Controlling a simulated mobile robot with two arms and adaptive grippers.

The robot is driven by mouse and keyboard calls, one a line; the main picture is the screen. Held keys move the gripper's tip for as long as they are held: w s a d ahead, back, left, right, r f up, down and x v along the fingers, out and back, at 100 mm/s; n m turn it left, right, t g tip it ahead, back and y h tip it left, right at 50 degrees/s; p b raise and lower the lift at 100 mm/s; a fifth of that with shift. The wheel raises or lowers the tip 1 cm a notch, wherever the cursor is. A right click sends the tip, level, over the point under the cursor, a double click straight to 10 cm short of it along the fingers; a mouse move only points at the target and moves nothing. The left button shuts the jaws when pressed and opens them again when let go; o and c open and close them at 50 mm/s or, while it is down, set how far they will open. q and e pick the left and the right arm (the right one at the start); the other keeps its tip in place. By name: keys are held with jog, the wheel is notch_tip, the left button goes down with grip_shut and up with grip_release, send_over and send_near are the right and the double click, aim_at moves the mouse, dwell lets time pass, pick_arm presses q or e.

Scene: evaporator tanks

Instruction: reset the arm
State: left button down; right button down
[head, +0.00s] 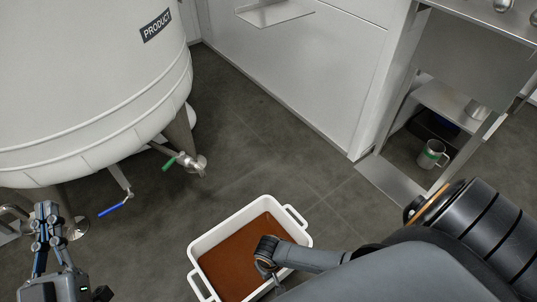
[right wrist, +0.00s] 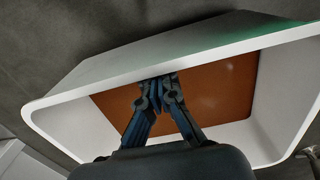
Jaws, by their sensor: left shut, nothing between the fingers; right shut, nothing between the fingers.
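My left gripper (head: 47,222) is at the lower left in the head view, its fingers together with nothing between them. My right arm comes in from the lower right and reaches over a white tub (head: 206,240) with brown-orange contents. In the right wrist view my right gripper (right wrist: 161,90) is shut and empty, in front of the tub (right wrist: 75,92). I cannot tell whether its fingertips touch the contents. In the head view my right gripper is mostly hidden by its own arm.
A large white tank (head: 80,80) labelled PRODUCT stands at the upper left, with a green-handled valve (head: 185,161) and a blue-handled valve (head: 115,208) below. A metal shelf unit (head: 440,100) with a green-banded metal mug (head: 431,154) is at the right. Grey floor between is clear.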

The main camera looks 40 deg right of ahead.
jog(key=shift+r, duration=2.85)
